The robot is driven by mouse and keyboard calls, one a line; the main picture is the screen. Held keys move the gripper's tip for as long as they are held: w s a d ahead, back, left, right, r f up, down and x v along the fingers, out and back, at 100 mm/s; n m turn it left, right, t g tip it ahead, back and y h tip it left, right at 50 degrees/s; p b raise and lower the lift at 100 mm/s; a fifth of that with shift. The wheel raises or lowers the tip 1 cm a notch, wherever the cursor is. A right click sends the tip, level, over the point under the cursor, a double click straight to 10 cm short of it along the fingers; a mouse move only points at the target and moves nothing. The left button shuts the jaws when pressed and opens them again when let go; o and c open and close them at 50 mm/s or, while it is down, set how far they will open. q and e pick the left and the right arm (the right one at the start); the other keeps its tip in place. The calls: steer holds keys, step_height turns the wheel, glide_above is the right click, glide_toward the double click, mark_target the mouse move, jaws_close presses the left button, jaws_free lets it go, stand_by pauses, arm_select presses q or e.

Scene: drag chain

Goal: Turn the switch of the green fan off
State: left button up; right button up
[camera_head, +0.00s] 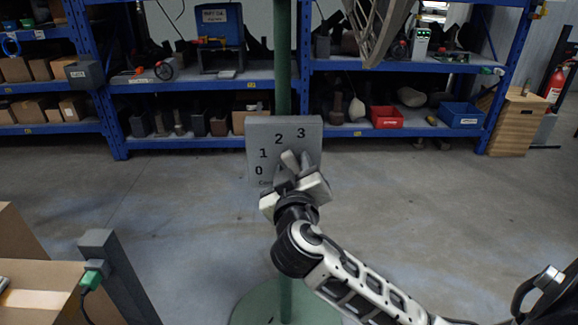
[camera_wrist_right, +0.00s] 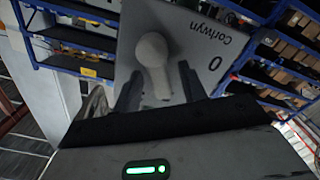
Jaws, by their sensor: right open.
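The green fan's pole (camera_head: 284,60) rises through the middle of the head view, with part of its grey cage (camera_head: 375,30) at the top. Its grey switch box (camera_head: 262,133) carries the marks 0, 1, 2 and 3. My right gripper (camera_head: 295,175) is at the lower middle of the box and hides most of the knob there. In the right wrist view the box (camera_wrist_right: 190,25) appears inverted, and the pale rounded knob (camera_wrist_right: 153,50) lies between the two open fingers. Finger contact and the knob's setting cannot be told. My left gripper is not in view.
Blue shelving (camera_head: 215,140) with boxes, tools and bins stands behind the fan. The round green base (camera_head: 255,305) is on the floor below. Cardboard boxes (camera_head: 40,280) and a dark grey post (camera_head: 115,270) are at lower left. The floor around the fan is mostly clear.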

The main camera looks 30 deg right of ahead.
steer(key=shift+c, duration=0.3)
jaws_close()
